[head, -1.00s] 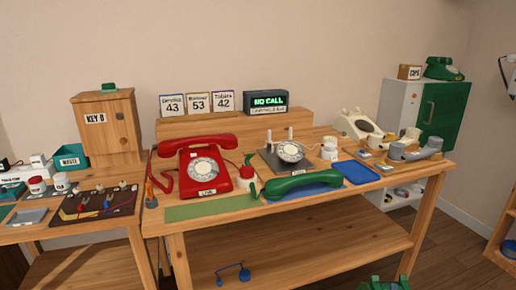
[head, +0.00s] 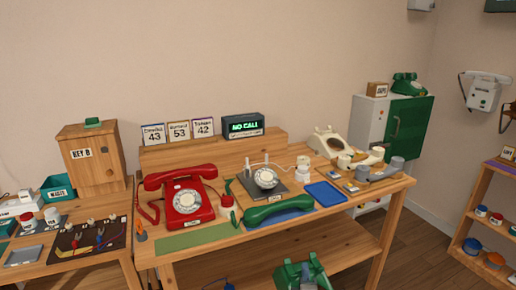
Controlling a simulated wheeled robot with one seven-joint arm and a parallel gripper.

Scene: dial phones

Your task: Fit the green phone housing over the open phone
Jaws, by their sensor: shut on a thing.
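The open phone (head: 246,189) stands on the workbench, a dark flat base with upright pale posts and a dial (head: 266,178) on it. The green phone housing (head: 290,275) shows at the bottom edge of the head view, in front of the bench and below its top; its lower part is cut off. It is well apart from the open phone. My gripper is not in view, so its hold on the housing does not show. The green handset (head: 275,212) lies on a blue mat in front of the open phone.
A red phone (head: 187,203) stands left of the open phone, with a red-topped bottle (head: 227,207) between. A white jar (head: 303,166) and blue tray (head: 326,193) are to the right. The green mat (head: 190,240) is bare. A cream phone (head: 327,142) stands farther right.

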